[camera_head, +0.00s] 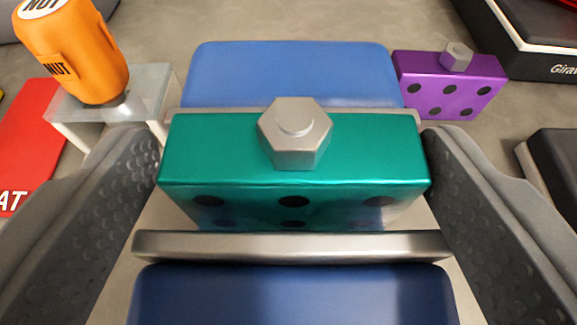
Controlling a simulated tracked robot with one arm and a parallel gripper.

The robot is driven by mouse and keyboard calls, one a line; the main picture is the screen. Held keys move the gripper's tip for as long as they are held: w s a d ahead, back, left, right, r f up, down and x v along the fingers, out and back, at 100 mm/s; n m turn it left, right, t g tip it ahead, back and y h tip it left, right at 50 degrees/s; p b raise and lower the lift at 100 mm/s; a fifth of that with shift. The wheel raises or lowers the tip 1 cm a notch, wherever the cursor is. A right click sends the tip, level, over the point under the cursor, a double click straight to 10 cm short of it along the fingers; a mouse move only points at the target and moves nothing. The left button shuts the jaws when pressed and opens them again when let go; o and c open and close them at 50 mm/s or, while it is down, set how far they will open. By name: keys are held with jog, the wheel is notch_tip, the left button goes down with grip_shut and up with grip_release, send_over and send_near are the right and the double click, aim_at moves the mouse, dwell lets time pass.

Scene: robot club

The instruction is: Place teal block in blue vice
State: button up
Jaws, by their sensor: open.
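The teal block (215,165) has black dots on its front and a grey hex bolt (295,130) on top. It sits upright between the metal jaw plates of the blue vice (290,68). The near plate stands a little apart from the block's dotted face; the far plate shows just behind the block. The vice's near blue part (295,295) fills the bottom of the view. My gripper (295,165) is open, with one dark finger on each side of the block. The fingers are close to its ends; whether they touch it I cannot tell. The block's underside is hidden.
A purple block (440,85) with a bolt stands behind right. An orange bottle-like object (75,50) marked NUT stands on a small pale table (155,85) at the left. A red mat (25,140) lies far left. Dark boxes (540,65) stand at the right.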

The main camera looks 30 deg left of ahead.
jog(key=v, duration=1.2)
jog(key=shift+p, duration=0.45)
jog(key=shift+w, duration=0.15)
jog(key=w+d+r+m+t+h, duration=0.1)
jog(key=w+d+r+m, duration=0.1)
jog(key=d+r, duration=0.75)
jog(key=w+d+r+m+t+h, duration=0.1)
jog(key=w+d+r+t, duration=0.15)
jog(key=d+r, duration=0.75)
jog(key=s+d+r+m+h, duration=0.1)
jog(key=s+d+r, duration=0.3)
jog(key=r, duration=0.6)
jog(key=s+d+r+m+h, duration=0.2)
jog(key=s+d+r+h, duration=0.2)
jog(key=d+r, duration=0.4)
notch_tip(320, 180, up, 2)
jog(key=shift+s+r, duration=0.1)
jog(key=shift+s, duration=0.6)
jog(key=shift+d+t, duration=0.1)
jog(key=shift+t, duration=0.15)
